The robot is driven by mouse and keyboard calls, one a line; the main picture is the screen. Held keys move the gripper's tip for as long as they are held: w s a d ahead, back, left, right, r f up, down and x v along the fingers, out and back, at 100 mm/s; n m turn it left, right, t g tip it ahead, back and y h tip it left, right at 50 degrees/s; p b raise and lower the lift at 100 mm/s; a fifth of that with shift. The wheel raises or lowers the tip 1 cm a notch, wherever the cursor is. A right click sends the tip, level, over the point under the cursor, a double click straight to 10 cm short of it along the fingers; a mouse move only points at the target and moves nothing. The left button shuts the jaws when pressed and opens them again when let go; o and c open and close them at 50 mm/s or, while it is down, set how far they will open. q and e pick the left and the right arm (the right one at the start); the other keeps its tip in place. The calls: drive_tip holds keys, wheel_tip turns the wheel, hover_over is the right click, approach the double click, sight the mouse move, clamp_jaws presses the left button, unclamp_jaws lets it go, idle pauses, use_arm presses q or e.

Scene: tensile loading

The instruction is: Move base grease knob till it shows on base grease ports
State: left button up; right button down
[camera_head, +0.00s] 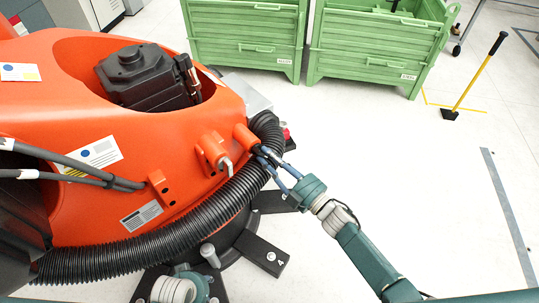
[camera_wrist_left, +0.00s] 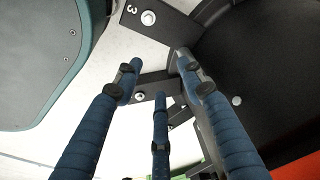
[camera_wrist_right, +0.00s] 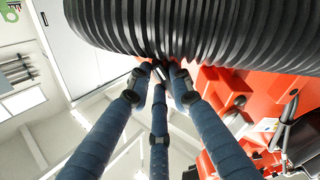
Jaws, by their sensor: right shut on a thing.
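The orange machine (camera_head: 75,205) fills the left of the head view. On its side are an orange fitting with a metal hook (camera_head: 225,165) and an orange stub (camera_head: 244,137). I cannot identify the grease knob or ports for certain. My right gripper (camera_head: 264,157) reaches the stub beside the black ribbed hose. In the right wrist view its blue fingers (camera_wrist_right: 160,72) close together on a small part, mostly hidden by the fingertips, at the hose's edge. My left gripper (camera_wrist_left: 160,72) has its fingers apart and empty above the black base feet; its wrist shows at the bottom of the head view.
The ribbed hose (camera_head: 180,228) curves around the machine's front. Black base feet (camera_head: 262,253) stick out over the floor. Two green crates (camera_head: 246,45) stand at the back, with a yellow-handled tool (camera_head: 480,78) to the right.

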use_arm(q)
drive_tip(key=shift+s+f, duration=0.1)
drive_tip(key=shift+f, duration=0.25)
use_arm(e)
drive_tip(key=shift+f+m, duration=0.1)
drive_tip(key=shift+m, duration=0.6)
drive_tip(key=c, duration=1.8)
unclamp_jaws()
use_arm(q)
drive_tip(key=shift+f, duration=0.1)
use_arm(e)
drive_tip(key=v, duration=1.2)
drive_tip(key=shift+s, duration=0.1)
drive_tip(key=shift+f, duration=0.15)
